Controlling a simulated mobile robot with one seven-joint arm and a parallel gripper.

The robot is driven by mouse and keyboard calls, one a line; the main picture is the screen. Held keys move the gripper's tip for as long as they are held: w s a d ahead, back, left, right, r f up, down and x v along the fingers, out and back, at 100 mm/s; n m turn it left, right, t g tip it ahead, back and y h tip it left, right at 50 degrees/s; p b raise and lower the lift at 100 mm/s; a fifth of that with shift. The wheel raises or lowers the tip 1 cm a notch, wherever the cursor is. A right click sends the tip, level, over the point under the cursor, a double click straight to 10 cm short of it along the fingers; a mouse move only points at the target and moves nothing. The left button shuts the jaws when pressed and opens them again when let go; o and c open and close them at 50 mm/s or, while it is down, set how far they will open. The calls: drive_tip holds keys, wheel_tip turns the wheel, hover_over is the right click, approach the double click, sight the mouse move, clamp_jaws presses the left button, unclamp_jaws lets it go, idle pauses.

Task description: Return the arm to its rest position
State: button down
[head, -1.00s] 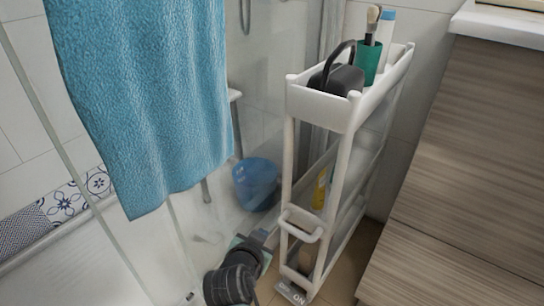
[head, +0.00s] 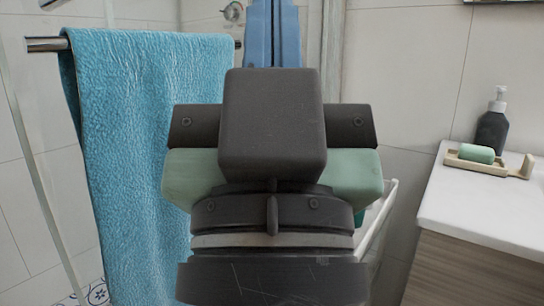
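My gripper (head: 272,125) fills the middle of the head view, raised close to the camera and seen from behind. Its dark housing with pale green sides hides whatever lies in front of it.
A blue towel (head: 140,150) hangs from a rail at left. The white cart (head: 378,225) is mostly hidden behind my gripper. At right, a counter (head: 480,205) bears a dark pump bottle (head: 491,132) and a green soap bar (head: 477,153) on a dish.

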wheel_tip(320, 180, up, 38)
drive_tip(key=p, duration=3.7)
drive_tip(key=shift+r, duration=0.1)
